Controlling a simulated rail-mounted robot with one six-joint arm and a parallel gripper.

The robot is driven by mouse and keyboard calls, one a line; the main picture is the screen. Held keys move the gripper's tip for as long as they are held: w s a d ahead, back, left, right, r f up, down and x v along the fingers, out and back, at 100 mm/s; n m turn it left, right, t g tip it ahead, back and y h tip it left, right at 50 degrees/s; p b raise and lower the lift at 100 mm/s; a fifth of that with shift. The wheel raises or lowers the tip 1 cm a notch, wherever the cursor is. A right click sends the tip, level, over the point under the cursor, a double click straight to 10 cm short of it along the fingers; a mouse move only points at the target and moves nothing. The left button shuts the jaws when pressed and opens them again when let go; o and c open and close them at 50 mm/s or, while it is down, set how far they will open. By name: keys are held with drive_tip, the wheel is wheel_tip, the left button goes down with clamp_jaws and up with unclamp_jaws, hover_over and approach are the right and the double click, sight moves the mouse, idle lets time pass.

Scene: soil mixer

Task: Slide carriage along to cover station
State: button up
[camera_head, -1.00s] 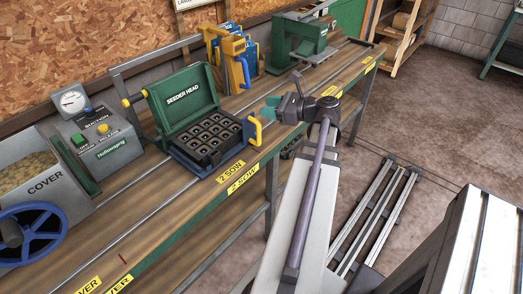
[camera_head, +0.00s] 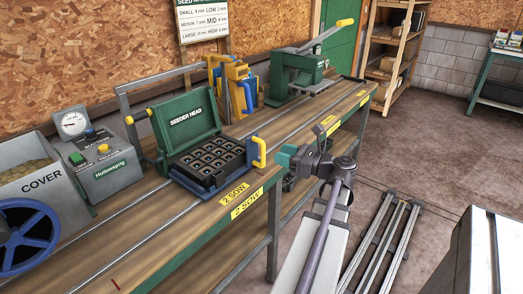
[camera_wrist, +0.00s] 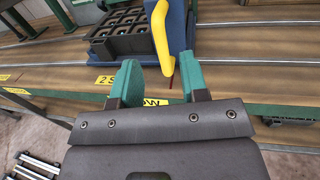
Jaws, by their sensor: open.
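The carriage (camera_head: 207,186) is a blue base on the bench rails with a black cell tray (camera_head: 212,160) on it. It stands at the "2 SOW" label, in front of the raised green seeder head (camera_head: 186,121). Its yellow handle (camera_head: 261,152) is on its right end. In the wrist view the handle (camera_wrist: 161,40) rises just beyond my fingertips. My gripper (camera_head: 286,160) is open and empty, to the right of the handle; its green fingers (camera_wrist: 158,68) show apart in the wrist view. The cover station, a grey hopper marked COVER (camera_head: 42,184) with a blue wheel (camera_head: 24,238), is at the left.
The grey vacuum box (camera_head: 97,150) with gauge and buttons stands between hopper and seeder head. A yellow-and-blue stand (camera_head: 233,84) and a green press (camera_head: 297,73) are farther along. The rails (camera_head: 150,242) look clear between carriage and cover station.

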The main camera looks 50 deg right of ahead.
sight(263, 147)
drive_tip(key=w, duration=0.5)
drive_tip(key=w+a, duration=0.1)
drive_tip(key=w, duration=0.1)
drive_tip(key=shift+w, duration=0.15)
drive_tip(key=shift+c, duration=0.4)
clamp_jaws()
